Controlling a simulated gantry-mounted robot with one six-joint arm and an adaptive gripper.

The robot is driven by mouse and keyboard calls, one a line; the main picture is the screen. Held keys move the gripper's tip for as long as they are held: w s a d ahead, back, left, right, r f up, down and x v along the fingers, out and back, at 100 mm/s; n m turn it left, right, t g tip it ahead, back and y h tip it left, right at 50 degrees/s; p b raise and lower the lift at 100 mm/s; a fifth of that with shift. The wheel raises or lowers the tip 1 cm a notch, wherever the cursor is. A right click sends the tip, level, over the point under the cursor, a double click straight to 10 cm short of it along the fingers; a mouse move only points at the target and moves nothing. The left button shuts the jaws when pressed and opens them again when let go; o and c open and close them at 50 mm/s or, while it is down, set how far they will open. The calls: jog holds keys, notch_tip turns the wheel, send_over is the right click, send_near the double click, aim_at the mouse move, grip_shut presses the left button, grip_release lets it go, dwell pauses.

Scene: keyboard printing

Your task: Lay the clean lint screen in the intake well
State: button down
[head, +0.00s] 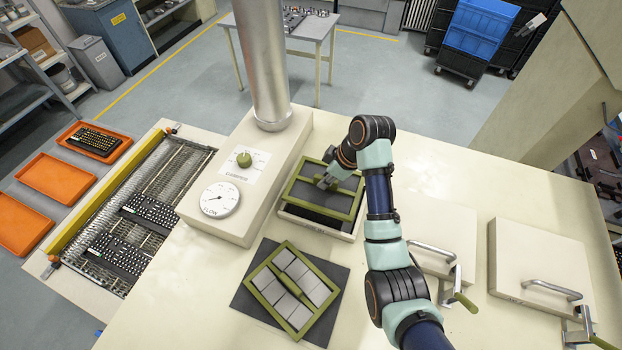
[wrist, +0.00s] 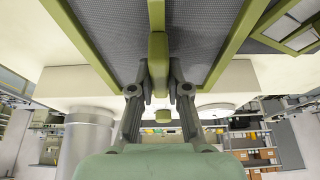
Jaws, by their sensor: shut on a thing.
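The clean lint screen (head: 340,196) has an olive-green frame, a middle bar and bare dark mesh. My gripper (head: 328,181) is shut on that bar, and the wrist view shows both fingers on either side of the bar (wrist: 158,60). The screen is over the intake well (head: 318,228), a cream-rimmed opening. A dark gap shows between its near edge and the well's near rim. I cannot tell whether it touches the rim. A second green-framed screen (head: 270,288), covered in grey pads, lies on a dark mat (head: 247,306) nearer the front.
A cream housing with a dial (head: 220,200), a green knob (head: 244,160) and a metal pipe (head: 262,70) stands left of the well. Two handled lids (head: 540,258) are at right. A conveyor with keyboards (head: 115,255) and orange trays (head: 57,177) lie farther left.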

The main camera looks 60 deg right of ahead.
aim_at(327, 189)
jog(key=shift+s+d, duration=0.15)
jog(key=shift+d, duration=0.15)
jog(key=shift+r+p, duration=0.15)
jog(key=shift+p, duration=0.3)
notch_tip(327, 189, down, 5)
jog(key=b, duration=0.2)
jog(key=shift+b, duration=0.35)
jog(key=shift+a+p, duration=0.1)
jog(key=shift+p, duration=0.5)
jog(key=shift+f, duration=0.3)
jog(key=shift+f, duration=0.3)
jog(key=shift+f, duration=0.15)
dwell(0.7)
